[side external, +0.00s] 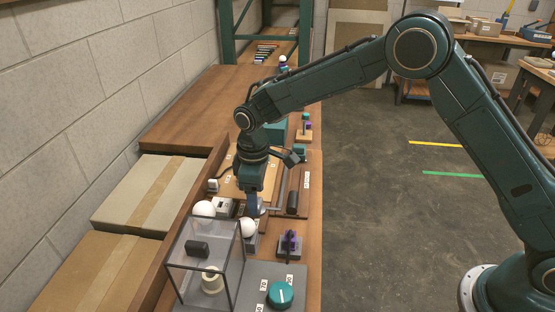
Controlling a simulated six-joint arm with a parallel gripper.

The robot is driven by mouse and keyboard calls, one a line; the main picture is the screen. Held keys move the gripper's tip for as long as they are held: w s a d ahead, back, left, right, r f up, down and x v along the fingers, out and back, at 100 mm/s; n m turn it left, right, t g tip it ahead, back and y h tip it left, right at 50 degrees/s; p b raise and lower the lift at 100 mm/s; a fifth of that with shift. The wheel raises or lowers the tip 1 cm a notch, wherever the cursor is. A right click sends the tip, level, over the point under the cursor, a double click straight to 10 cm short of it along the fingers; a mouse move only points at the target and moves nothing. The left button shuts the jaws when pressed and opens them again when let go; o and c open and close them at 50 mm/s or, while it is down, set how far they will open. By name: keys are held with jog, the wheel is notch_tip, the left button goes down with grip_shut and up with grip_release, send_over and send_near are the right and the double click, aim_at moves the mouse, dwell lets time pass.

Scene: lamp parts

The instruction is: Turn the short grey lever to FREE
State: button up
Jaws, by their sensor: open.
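My gripper (254,211) points down at the middle of the bench, among the small fixtures. It is open, but its fingertips are small and partly merge with the parts behind them. A short grey bar (273,209), which looks like the lever, sticks out to the right right beside the fingertips. I cannot tell whether the gripper touches it. Its mount is mostly hidden by my gripper and a white bulb (248,227). No FREE marking can be read from here.
A clear-walled box (205,250) stands in front, holding a black block and a cream ring. A teal dial (280,294) and a purple-handled fixture (290,244) are to its right. Another white bulb (204,209) and a black cylinder (292,202) are close by. Cardboard boxes (150,195) line the left.

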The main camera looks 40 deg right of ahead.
notch_tip(320, 180, up, 12)
dwell(0.6)
jog(key=shift+r, duration=0.15)
jog(key=s+d+r+m+t, duration=0.3)
jog(key=s+d+r+m, duration=0.2)
jog(key=s+d+r, duration=0.85)
jog(key=s+d+f+m+t, duration=0.1)
jog(key=s+d+f+m, duration=0.1)
jog(key=s, duration=0.7)
jog(key=s+d+f+m+t, duration=0.1)
jog(key=s+d+f+m, duration=0.1)
jog(key=s, duration=0.8)
jog(key=shift+d+f+t, duration=0.25)
jog(key=shift+d+t, duration=0.05)
jog(key=shift+d, duration=0.3)
